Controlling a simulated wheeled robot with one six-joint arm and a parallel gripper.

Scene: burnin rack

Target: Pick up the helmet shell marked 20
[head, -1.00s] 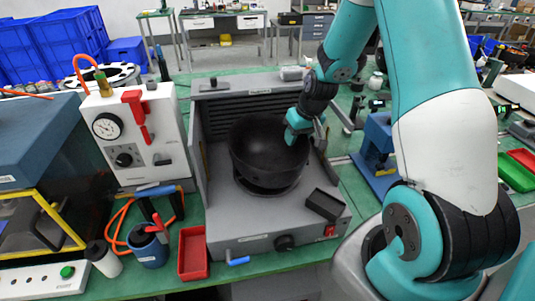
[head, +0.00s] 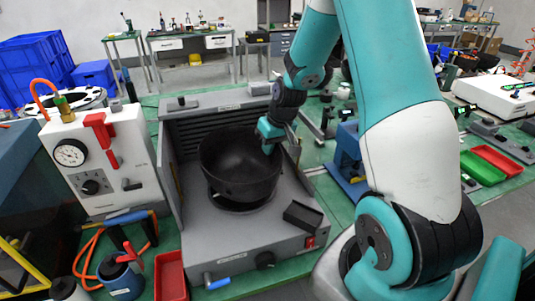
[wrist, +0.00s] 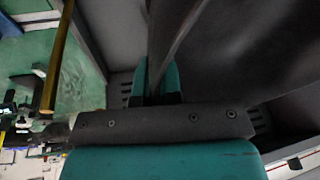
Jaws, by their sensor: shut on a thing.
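The helmet shell is a black, bowl-shaped shell (head: 238,170), open side up, inside a grey open-fronted fixture (head: 235,250). No number is legible on it. My gripper (head: 268,146) is at the shell's right rim in the head view, shut on the shell wall. In the wrist view the teal fingers (wrist: 157,80) pinch the thin edge of the dark shell (wrist: 235,55). A dark round seat (head: 243,204) shows just under the shell. I cannot tell whether the shell touches it.
A white box with a gauge (head: 98,160) stands left of the fixture. A small black tray (head: 303,215) lies at the fixture's front right. A blue press-like tool (head: 348,160) stands to its right. A red bin (head: 171,277) sits at the front left.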

